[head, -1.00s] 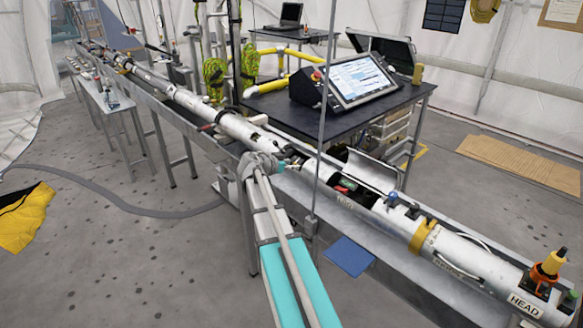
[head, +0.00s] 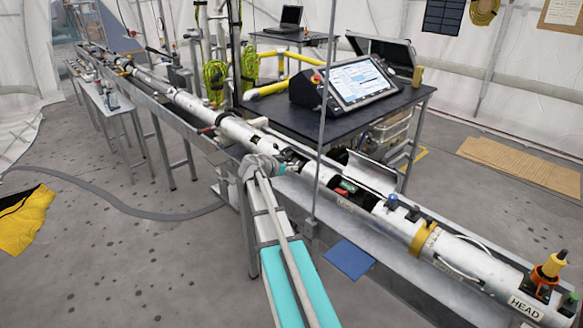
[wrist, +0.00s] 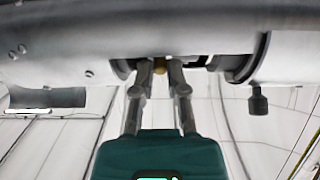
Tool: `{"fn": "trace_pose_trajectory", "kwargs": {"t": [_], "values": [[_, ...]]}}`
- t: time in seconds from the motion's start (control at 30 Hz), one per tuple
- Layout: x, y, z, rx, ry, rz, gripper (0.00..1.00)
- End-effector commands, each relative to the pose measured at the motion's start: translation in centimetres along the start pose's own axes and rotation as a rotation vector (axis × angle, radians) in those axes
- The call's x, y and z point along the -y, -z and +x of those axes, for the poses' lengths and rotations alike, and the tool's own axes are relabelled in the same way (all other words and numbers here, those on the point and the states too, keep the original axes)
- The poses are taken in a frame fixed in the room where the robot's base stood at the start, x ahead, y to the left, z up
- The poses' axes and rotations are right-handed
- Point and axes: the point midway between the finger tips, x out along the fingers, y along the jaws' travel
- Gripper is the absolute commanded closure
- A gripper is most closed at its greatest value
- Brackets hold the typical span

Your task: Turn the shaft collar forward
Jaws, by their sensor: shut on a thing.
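The long white-grey tube (head: 400,228) lies in its trough across the head view. My gripper (head: 284,168) reaches its near side at a dark gap in the tube. In the wrist view both fingers of my gripper (wrist: 160,68) rise into a recess on the tube (wrist: 200,42) and are shut on a small brass-coloured part (wrist: 159,66), which I take to be part of the shaft collar. Only a little of it shows between the fingertips. The rest of the collar is hidden by the fingers and the tube wall.
A dark bench with a control console (head: 352,82) stands behind the tube. A thin upright pole (head: 322,130) rises close to the right of my gripper. In the wrist view a dark knob (wrist: 258,103) hangs below the tube at right. Open floor lies at front left.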

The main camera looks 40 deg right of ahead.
Motion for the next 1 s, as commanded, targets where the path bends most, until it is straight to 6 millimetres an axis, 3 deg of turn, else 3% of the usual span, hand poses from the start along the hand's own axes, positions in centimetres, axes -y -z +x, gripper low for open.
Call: {"fn": "trace_pose_trajectory", "kwargs": {"t": [0.47,1.0], "values": [[0.0,1.3,0.0,0.126,-0.002,0.001,1.0],[0.1,3.2,0.8,0.451,-0.003,0.002,1.0]]}}
